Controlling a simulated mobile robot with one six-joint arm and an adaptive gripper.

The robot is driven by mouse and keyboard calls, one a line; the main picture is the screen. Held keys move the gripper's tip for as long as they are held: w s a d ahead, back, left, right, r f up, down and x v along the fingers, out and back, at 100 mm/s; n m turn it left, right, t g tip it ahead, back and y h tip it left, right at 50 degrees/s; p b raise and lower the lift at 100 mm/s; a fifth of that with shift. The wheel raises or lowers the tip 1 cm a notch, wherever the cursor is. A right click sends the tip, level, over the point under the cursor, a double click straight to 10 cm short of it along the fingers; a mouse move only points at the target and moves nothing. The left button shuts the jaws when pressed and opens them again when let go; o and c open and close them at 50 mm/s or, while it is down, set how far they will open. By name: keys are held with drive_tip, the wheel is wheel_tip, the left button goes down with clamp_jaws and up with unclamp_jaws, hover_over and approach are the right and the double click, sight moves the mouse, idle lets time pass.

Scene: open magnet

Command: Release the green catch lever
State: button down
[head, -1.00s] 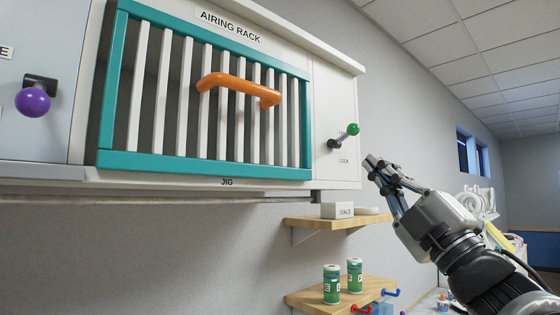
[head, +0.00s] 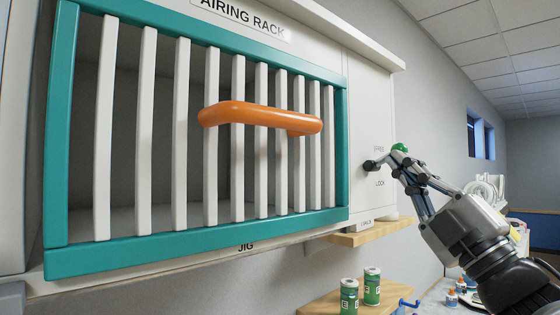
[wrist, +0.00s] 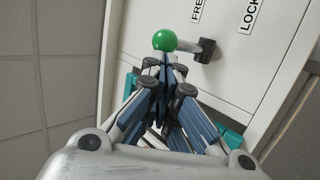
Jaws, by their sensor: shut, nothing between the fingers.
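The knob is partly hidden behind my fingertips in the head view. In the wrist view the green knob (wrist: 165,40) is just beyond my fingertips, and the lever arm runs right to its pivot. My gripper (head: 393,160) is shut and empty, with its tips at or very close to the knob; contact cannot be told.
The teal-framed door (head: 200,237) with white bars and an orange handle (head: 262,117) fills the left. Wooden shelves (head: 367,232) stand below, with green cans (head: 372,285) on the lower one. Open air lies right of the panel.

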drive_tip(key=shift+s+a+r, duration=0.1)
drive_tip(key=shift+s+a, duration=0.05)
drive_tip(key=shift+a, duration=0.05)
drive_tip(key=shift+d, duration=0.1)
drive_tip(key=shift+w+r+n+g+b, duration=0.2)
drive_tip(key=shift+r+n+g+b, duration=0.3)
drive_tip(key=shift+r, duration=0.55)
